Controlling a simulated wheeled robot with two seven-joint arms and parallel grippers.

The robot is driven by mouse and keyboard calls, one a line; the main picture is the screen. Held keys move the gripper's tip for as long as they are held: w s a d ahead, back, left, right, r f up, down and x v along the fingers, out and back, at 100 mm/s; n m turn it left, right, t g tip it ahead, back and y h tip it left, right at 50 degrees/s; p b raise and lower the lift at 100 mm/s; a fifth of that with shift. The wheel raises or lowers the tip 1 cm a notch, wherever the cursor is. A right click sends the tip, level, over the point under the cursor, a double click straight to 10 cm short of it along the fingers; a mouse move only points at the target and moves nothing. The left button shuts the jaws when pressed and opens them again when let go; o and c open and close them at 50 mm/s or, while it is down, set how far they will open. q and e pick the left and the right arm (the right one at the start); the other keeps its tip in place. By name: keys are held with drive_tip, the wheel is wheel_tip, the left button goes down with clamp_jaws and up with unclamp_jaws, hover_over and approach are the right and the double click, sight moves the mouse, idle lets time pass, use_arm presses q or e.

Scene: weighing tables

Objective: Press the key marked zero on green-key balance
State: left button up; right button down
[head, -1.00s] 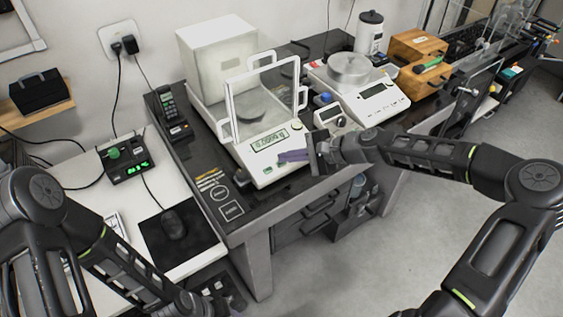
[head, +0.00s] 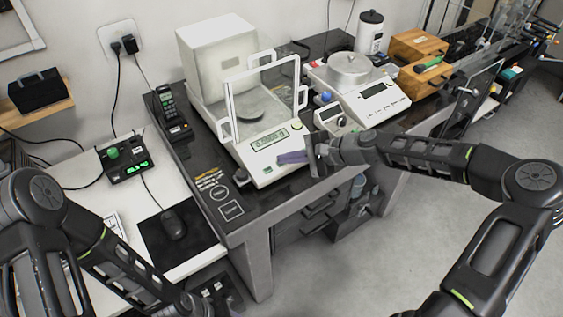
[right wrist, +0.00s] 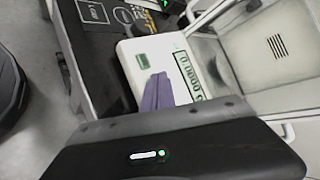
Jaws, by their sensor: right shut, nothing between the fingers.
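The green-key balance (head: 283,134) is white, with a glass draft shield and a lit display at its front. Its green key (head: 267,170) is at the front left corner of the panel and also shows in the right wrist view (right wrist: 143,61). In that view the display (right wrist: 188,72) appears to read zeros. My right gripper (head: 291,158) is shut and empty, its purple fingers over the front of the panel, to the right of the green key. The fingers (right wrist: 157,92) appear close to the key but apart from it. My left gripper (head: 213,301) is low at the bottom edge, its fingers unclear.
A second balance (head: 372,97) with a round pan stands to the right, with a small device (head: 335,118) between. A phone (head: 171,110) stands left of the green-key balance. A mouse (head: 173,224) lies on the lower left table. Floor in front is open.

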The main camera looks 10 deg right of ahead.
drive_tip(key=shift+w+f, duration=0.1)
drive_tip(key=shift+f, duration=0.1)
drive_tip(key=shift+r, duration=0.1)
idle(0.4)
drive_tip(key=shift+s+r+p, duration=0.25)
drive_tip(key=shift+r+p, duration=0.3)
drive_tip(key=shift+r, duration=0.1)
drive_tip(key=shift+r, duration=0.1)
drive_tip(key=r+p, duration=0.1)
drive_tip(key=s+r+p, duration=0.1)
drive_tip(key=r+p, duration=0.2)
drive_tip(key=shift+s+d+r, duration=0.15)
drive_tip(key=shift+d+r, duration=0.15)
drive_tip(key=shift+r, duration=0.05)
idle(0.7)
